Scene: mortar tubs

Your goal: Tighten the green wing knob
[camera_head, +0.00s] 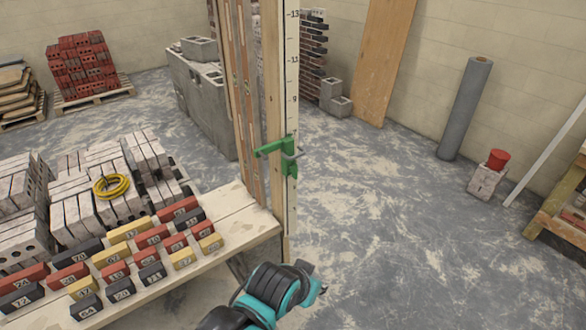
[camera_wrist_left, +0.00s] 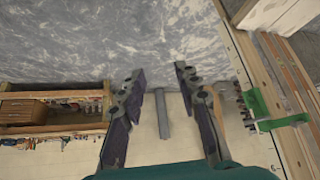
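A green clamp (camera_head: 290,165) sits on the upright numbered post (camera_head: 291,90) just above the end of the brick shelf. A green bar (camera_head: 270,148) sticks out from it to the left, and a thin grey loop passes around its front. I cannot tell which green part is the wing knob. The clamp also shows at the right of the left wrist view (camera_wrist_left: 258,103). My left gripper (camera_wrist_left: 160,72) is open and empty, its fingers apart and well to the left of the clamp there. In the head view my left arm comes in low, below the clamp. My right gripper is not in view.
A wooden shelf (camera_head: 236,222) holds several numbered bricks. Pale bricks with a yellow coil (camera_head: 111,187) stand behind it. A grey roll (camera_head: 465,108), a red bucket (camera_head: 498,159) and a wooden bench (camera_head: 552,205) are at the right. The floor right of the post is clear.

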